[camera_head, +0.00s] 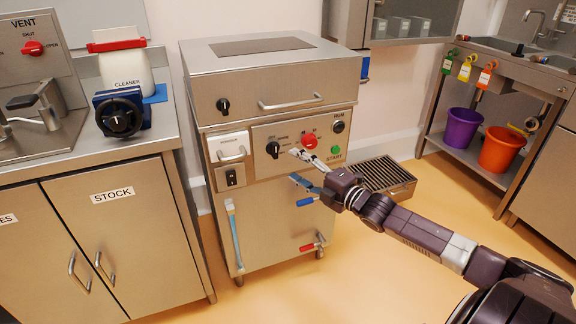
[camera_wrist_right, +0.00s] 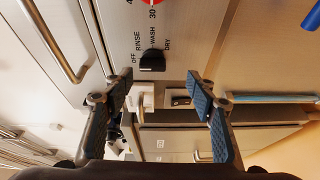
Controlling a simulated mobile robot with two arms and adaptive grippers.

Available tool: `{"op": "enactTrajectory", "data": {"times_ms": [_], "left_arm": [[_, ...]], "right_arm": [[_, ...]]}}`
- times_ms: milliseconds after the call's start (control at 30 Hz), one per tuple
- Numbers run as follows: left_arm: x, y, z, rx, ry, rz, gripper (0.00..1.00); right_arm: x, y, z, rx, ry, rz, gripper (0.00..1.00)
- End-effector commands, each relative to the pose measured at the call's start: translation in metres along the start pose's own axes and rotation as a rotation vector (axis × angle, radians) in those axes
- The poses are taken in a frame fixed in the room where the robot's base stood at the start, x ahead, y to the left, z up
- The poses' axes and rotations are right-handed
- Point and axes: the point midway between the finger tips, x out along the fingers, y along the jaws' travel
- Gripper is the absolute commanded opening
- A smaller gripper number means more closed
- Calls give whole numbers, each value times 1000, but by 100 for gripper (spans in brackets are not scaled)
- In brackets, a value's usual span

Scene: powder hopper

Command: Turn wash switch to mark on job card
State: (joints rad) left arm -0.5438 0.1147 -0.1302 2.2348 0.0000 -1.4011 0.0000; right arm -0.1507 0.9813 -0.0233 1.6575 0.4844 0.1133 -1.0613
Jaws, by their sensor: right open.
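The wash switch, a black knob (camera_head: 272,149), sits on the front panel of the steel machine (camera_head: 277,215), left of a red dial (camera_head: 310,140). In the right wrist view the black knob (camera_wrist_right: 152,61) has OFF, RINSE, WASH and DRY printed around it. I cannot tell surely which mark it points to. My right gripper (camera_head: 297,166) is open and empty in front of the panel, to the right of and slightly below the knob. In the wrist view its two fingers (camera_wrist_right: 160,95) are apart, with the knob beyond them. No job card can be made out. My left gripper is out of view.
A drawer handle (camera_head: 291,102) sticks out above the panel. A green START button (camera_head: 335,150) is close to the gripper. A blue-handled valve (camera_head: 306,201) and a red-handled valve (camera_head: 307,247) are lower. A counter with a cleaner bottle (camera_head: 126,70) stands left.

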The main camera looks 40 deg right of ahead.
Motion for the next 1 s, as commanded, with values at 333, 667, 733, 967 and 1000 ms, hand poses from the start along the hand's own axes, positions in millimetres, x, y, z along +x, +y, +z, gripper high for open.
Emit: {"op": "enactTrajectory", "data": {"times_ms": [333,667,733,967,1000], "left_arm": [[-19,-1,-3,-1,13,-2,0],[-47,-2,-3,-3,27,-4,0],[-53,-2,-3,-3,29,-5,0],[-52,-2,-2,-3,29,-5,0],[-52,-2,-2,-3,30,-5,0]], "right_arm": [[16,14,-7,-31,21,26,52],[49,13,-7,-30,19,24,52],[55,14,-7,-30,19,24,52],[73,13,-8,-28,19,23,52],[74,13,-8,-28,19,22,52]]}}
